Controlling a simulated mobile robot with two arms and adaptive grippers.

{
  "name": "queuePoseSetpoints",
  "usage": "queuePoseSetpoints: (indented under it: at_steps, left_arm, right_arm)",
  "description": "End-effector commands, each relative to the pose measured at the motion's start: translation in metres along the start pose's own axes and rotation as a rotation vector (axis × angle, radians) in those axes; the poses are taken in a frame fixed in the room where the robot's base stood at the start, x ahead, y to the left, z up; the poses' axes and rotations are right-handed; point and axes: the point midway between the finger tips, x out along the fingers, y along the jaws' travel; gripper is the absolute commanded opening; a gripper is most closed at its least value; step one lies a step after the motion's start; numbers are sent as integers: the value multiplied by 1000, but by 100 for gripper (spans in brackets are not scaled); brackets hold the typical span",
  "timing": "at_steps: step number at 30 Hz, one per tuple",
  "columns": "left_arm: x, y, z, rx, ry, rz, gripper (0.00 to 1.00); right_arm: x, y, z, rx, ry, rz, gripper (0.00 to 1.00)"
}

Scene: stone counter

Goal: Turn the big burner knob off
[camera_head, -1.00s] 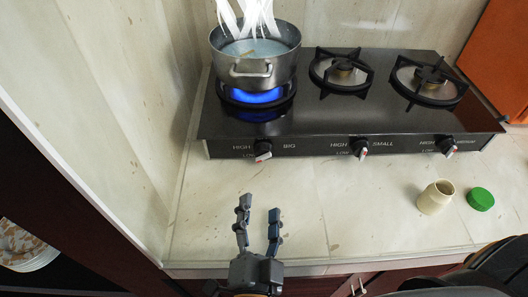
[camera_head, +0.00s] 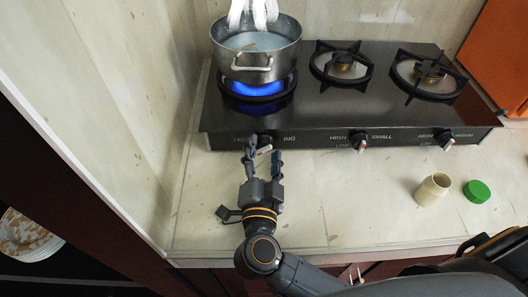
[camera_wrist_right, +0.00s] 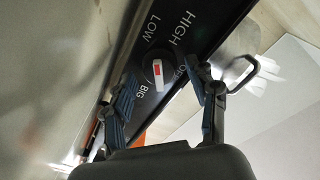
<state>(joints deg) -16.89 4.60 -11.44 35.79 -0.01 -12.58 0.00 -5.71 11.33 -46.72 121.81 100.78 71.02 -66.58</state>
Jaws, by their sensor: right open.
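The big burner knob (camera_head: 265,147) is on the left of the stove's front panel, partly hidden by my gripper in the head view. A blue flame (camera_head: 257,88) burns under the steel pot (camera_head: 255,70) on the big burner. My left gripper is not in view.
The small knob (camera_head: 359,140) and medium knob (camera_head: 445,139) sit further right on the black stove (camera_head: 330,115). A cream jar (camera_head: 433,189) and a green lid (camera_head: 477,191) lie on the counter (camera_head: 340,200) at right. A pale wall (camera_head: 130,120) stands close on the left.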

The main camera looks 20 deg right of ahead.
Motion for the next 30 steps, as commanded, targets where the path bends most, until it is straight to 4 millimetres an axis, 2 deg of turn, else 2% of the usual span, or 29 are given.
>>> queuePoseSetpoints:
  at_steps: [2,9,10,20,30]
  left_arm:
    - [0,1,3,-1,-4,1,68]
    - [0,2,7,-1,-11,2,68]
    - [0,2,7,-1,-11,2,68]
    - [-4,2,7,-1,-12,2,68]
    - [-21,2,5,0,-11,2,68]
  right_arm:
    - [0,0,0,0,0,0,56]
    - [0,0,0,0,0,0,7]
    - [0,0,0,0,0,0,4]
    - [-1,0,0,41,-4,4,4]
    - [-1,-1,-2,268,-19,20,4]
